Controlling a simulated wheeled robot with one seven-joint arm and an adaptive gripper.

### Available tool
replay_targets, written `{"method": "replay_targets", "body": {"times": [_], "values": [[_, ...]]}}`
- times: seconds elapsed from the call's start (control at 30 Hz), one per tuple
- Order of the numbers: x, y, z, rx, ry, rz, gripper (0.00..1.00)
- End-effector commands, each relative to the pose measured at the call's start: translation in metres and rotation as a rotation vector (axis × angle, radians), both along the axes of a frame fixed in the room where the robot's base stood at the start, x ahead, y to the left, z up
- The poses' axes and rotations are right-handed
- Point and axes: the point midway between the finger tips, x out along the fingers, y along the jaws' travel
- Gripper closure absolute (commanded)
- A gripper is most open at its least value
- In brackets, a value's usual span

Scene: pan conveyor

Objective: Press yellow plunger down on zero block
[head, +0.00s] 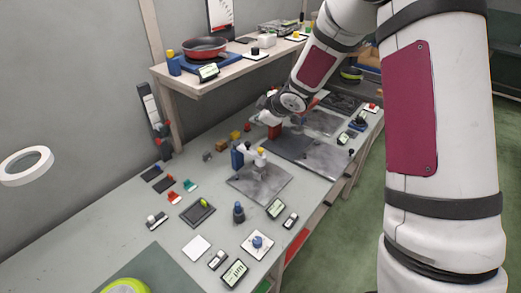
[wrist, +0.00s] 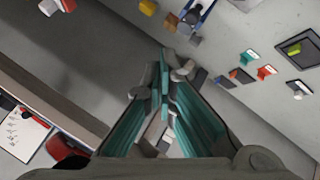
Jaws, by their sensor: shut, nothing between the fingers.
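A small blue block (head: 173,66) with a yellow top (head: 170,53) stands at the left end of the raised shelf, beside the red pan. It may be the zero block with its plunger; its markings are too small to read. Another yellow-topped part (head: 260,151) shows by a blue stand (head: 238,159) on the grey plate, and I cannot tell its kind. My gripper (wrist: 165,62) has teal fingers, with the tips together and nothing seen between them. In the head view my wrist is over the back of the bench, right of the blue block and apart from it.
The shelf (head: 225,77) carries the red pan (head: 205,46) and a small display (head: 208,72). In the wrist view the pan (wrist: 66,157) shows at lower left. Teal and red clips (head: 189,185) and a dark tray (head: 198,213) lie on the bench.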

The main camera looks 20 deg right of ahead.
Motion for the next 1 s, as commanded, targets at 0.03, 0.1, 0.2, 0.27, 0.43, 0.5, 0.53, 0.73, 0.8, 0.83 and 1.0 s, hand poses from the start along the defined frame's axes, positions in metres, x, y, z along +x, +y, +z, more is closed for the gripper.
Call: {"method": "replay_targets", "body": {"times": [0.03, 0.1, 0.2, 0.27, 0.43, 0.5, 0.53, 0.73, 0.8, 0.83, 1.0], "values": [[0.001, 0.0, -0.003, 0.0, 0.001, 0.001, 1.0], [0.002, 0.0, -0.007, 0.001, 0.001, 0.0, 1.0], [0.003, 0.001, -0.018, 0.0, 0.003, 0.001, 1.0], [0.003, 0.001, -0.025, 0.0, 0.002, 0.001, 1.0], [0.004, 0.001, -0.047, 0.001, 0.002, 0.001, 1.0], [0.003, 0.0, -0.055, 0.0, 0.002, 0.001, 1.0], [0.003, 0.0, -0.059, 0.0, 0.001, 0.0, 1.0], [0.002, 0.0, -0.078, 0.001, 0.002, 0.0, 1.0], [0.001, 0.0, -0.083, 0.0, 0.002, -0.001, 1.0], [0.001, 0.0, -0.084, 0.0, 0.002, -0.001, 1.0], [0.0, 0.0, -0.087, 0.0, -0.001, -0.001, 1.0]]}}
